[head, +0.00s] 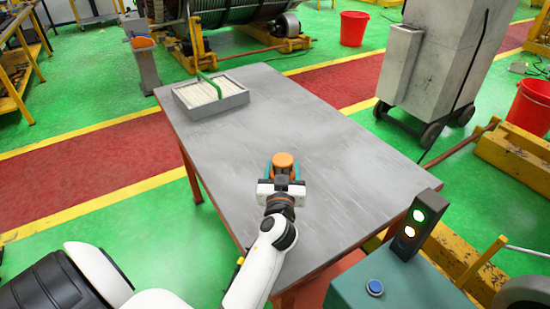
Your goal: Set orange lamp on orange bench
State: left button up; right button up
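The orange lamp (283,160) shows as a small round orange cap near the middle of the head view. My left gripper (283,171) has its teal fingers on either side of the lamp and appears shut on it. The lower part of the lamp is hidden by the gripper. The bench (310,125) has a bare grey metal top and orange-red legs and edges. The gripper and lamp are over the front half of its top. I cannot tell whether the lamp touches the top. My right gripper is not in view.
A grey tray (243,98) with pale strips and a green handle sits at the bench's far left corner. A grey wheeled cabinet (435,65) stands right. Most of the bench top is clear.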

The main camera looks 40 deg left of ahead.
pick_arm(q)
jog(key=f, duration=0.4)
jog(key=shift+a+b, duration=0.2)
jog(key=shift+b, duration=0.2)
notch_tip(320, 180, down, 3)
jog(key=shift+d+f+b, duration=0.1)
jog(key=shift+b, duration=0.4)
jog(key=shift+f, duration=0.25)
jog(key=o, duration=1.1)
jog(key=shift+c, duration=0.2)
jog(key=shift+o, duration=0.2)
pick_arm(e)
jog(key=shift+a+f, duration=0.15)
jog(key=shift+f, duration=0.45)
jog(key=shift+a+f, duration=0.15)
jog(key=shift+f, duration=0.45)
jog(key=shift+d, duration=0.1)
